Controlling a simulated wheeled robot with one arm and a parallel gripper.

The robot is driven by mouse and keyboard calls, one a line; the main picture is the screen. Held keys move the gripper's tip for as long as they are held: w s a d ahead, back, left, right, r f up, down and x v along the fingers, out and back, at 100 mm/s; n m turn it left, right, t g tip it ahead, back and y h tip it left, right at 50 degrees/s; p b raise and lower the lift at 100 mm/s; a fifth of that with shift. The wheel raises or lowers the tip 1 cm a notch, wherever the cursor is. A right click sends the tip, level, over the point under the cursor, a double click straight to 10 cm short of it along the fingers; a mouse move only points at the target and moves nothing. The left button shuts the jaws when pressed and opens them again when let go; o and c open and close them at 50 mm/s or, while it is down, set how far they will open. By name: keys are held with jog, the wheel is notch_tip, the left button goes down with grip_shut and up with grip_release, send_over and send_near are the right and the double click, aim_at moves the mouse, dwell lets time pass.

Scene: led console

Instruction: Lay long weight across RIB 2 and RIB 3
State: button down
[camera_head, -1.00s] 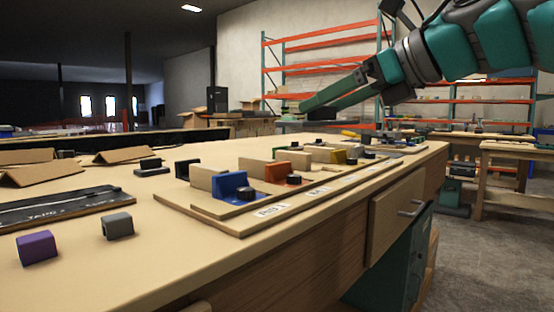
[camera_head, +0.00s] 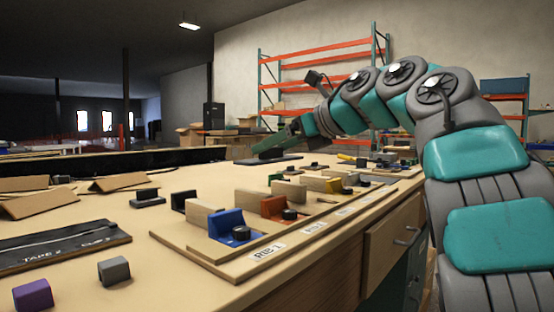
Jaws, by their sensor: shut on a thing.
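My gripper (camera_head: 266,147) is beyond the rib board, at the far middle of the table. It is shut on a dark, long, flat bar that looks like the long weight (camera_head: 270,160), just below the fingertips; whether the bar touches the table is hard to tell. The board (camera_head: 215,262) lies along the table's front edge with wooden strips and coloured clamps. The RIB 1 label (camera_head: 268,252) is nearest, by a blue clamp (camera_head: 234,224).
Black blocks (camera_head: 147,197) stand left of the board. A grey block (camera_head: 114,270), a purple block (camera_head: 33,294) and a dark tape panel (camera_head: 60,245) are at the near left. Folded cardboard pieces (camera_head: 40,203) lie behind them. My arm covers the right side.

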aim_at(280, 161)
jog(key=shift+f+b, duration=0.35)
jog(key=shift+f, duration=1.3)
jog(key=shift+f, duration=0.1)
jog(key=shift+f+b, duration=0.35)
jog(key=shift+b, duration=0.1)
jog(key=shift+f, duration=0.2)
grip_release()
